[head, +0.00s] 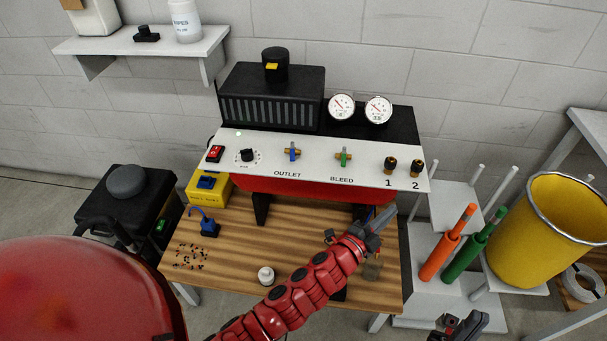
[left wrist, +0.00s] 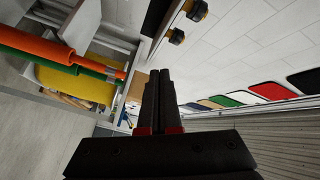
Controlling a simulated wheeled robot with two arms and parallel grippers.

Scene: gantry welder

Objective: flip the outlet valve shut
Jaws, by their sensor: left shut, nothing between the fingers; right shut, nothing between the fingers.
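The outlet valve (head: 293,153) is a small brass valve with a blue handle on the white panel, above the printed word OUTLET. Its handle appears to point roughly up and down in the picture. My left gripper (head: 384,216) is shut and empty, below and to the right of the valve, in front of the panel's lower edge and apart from the valve. Its closed black fingers also show in the left wrist view (left wrist: 159,88). My right gripper (head: 474,320) is shut and empty at the bottom right, far from the valve. The outlet valve is not visible in the left wrist view.
The green-handled bleed valve (head: 343,157) sits right of the outlet valve. A black knob (head: 247,155) and red switch (head: 215,153) are to its left. Brass-and-black fittings (head: 390,164) stand at the panel's right end. The wooden table (head: 225,268) holds small parts below.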

